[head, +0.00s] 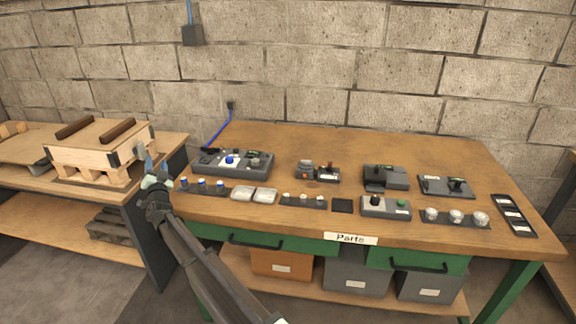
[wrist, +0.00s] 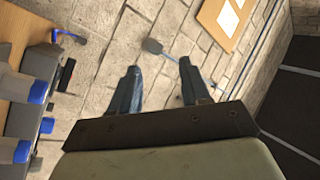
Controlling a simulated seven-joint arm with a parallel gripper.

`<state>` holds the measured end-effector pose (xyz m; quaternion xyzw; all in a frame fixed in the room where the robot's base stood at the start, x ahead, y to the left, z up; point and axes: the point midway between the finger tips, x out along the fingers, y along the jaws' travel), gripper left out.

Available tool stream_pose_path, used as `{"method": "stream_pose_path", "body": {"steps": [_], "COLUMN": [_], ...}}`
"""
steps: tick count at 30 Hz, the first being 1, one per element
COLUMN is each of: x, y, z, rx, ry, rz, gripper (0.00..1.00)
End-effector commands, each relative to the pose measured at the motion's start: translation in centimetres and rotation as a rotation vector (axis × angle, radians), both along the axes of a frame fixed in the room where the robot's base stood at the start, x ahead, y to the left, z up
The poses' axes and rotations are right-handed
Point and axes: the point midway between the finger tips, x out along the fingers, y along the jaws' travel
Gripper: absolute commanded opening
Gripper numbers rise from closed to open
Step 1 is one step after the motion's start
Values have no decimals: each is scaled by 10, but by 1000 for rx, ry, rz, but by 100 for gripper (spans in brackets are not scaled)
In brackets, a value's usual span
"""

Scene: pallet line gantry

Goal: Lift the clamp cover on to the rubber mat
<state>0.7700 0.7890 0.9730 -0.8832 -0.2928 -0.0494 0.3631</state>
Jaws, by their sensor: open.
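A small flat black square, which looks like the rubber mat (head: 342,205), lies near the front middle of the bench, with nothing on it. I cannot tell for sure which part is the clamp cover; a dark block on a grey fixture (head: 385,178) right of centre may be it. My gripper (head: 149,165) is at the bench's left end, well apart from both. In the wrist view my gripper (wrist: 158,70) is open and empty, its two fingers spread before the block wall. Neither the mat nor the dark block shows in the wrist view.
Several blue-capped cylinders (head: 202,183) stand close to my gripper; some also show in the wrist view (wrist: 38,92). A wooden crate (head: 85,155) stands on the left table.

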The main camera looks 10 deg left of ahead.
Motion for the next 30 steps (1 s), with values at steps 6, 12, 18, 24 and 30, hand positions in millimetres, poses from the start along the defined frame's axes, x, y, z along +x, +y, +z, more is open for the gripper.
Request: {"method": "stream_pose_path", "body": {"steps": [6,12,18,24,30], "x": [119,200,253,296,319], "y": [-97,-185,-248,-293,-297], "z": [23,42,57,71,78], "rx": [-38,-76,-130,-251,-463], "ry": [-19,-31,-38,-42,-44], "rz": [-167,-293,-362,-372,-275], "gripper": [47,47,47,47,47]}}
